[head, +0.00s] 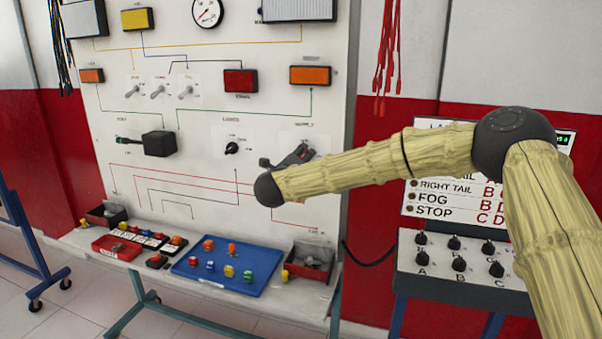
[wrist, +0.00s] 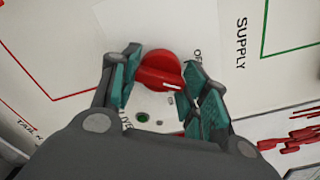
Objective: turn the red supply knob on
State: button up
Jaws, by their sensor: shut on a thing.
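The red supply knob (wrist: 158,70) is on the white panel in the wrist view, with a raised grip bar across it. My gripper (wrist: 162,82) is shut on the knob, with a teal pad on each side of it. "SUPPLY" is printed to the right of the knob, and a partly covered label beginning "OF" is close to its right edge. In the head view my gripper (head: 298,156) is against the right side of the panel (head: 225,80), and the knob is hidden there.
A black rotary knob (head: 232,147) and a black box (head: 159,143) are on the panel left of my gripper. A blue tray (head: 222,289) with coloured parts is on the ledge below. Red cables (head: 386,50) hang at right. A switch box (head: 470,287) stands lower right.

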jog(key=m+b, duration=1.1)
jog(key=b, duration=0.5)
jog(key=shift+f, duration=0.2)
jog(key=shift+r+b, duration=0.1)
jog(key=shift+b, duration=0.3)
jog(key=o, duration=1)
jog(key=shift+r, duration=0.1)
jog(key=v, duration=1.2)
